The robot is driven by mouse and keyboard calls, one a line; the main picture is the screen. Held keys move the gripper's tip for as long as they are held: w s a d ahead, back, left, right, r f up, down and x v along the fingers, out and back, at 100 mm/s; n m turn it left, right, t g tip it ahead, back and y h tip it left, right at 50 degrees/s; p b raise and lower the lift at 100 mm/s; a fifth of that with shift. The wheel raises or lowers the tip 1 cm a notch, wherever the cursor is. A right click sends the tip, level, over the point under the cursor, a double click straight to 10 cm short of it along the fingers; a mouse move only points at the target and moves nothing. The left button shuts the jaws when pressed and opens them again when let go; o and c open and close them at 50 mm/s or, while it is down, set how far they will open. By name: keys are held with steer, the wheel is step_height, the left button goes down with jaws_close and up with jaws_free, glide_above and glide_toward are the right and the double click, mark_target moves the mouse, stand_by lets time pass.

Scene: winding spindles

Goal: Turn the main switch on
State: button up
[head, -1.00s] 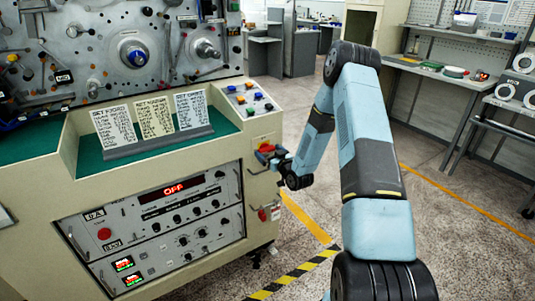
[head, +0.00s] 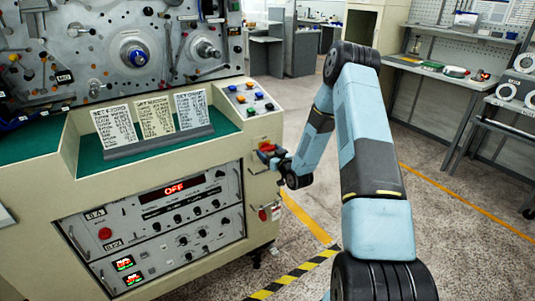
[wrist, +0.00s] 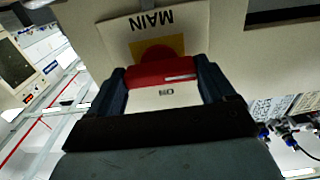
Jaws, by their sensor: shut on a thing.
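The main switch has a red handle (wrist: 162,73) on a yellow plate (wrist: 155,47), with a label (wrist: 152,20) reading MAIN upside down in the wrist view. A white line marks the right part of the handle. A small label (wrist: 167,92), apparently ON, shows between the fingers. My gripper (wrist: 165,80) is shut on the handle, one finger at each end. The cabinet's display (head: 174,190) reads OFF in red.
The cream cabinet (head: 150,270) fills the left, with a small button panel (head: 248,99) above the switch. Floor to the right is open, up to the workbench (head: 450,72).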

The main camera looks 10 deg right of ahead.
steer(key=shift+a, duration=0.1)
steer(key=m, duration=0.4)
steer(key=shift+m, duration=0.3)
steer(key=m, duration=0.4)
steer(key=shift+d+m, duration=0.2)
steer(key=shift+m, duration=0.1)
steer(key=m, duration=0.4)
steer(key=shift+f+m, duration=0.1)
steer(key=shift+m, duration=0.2)
steer(key=shift+f+m, duration=0.1)
steer(key=shift+m, duration=1.8)
steer(key=shift+d, duration=0.1)
steer(key=o, duration=0.7)
steer(key=shift+f, duration=0.1)
steer(key=shift+o, duration=1)
steer(key=shift+s, duration=0.1)
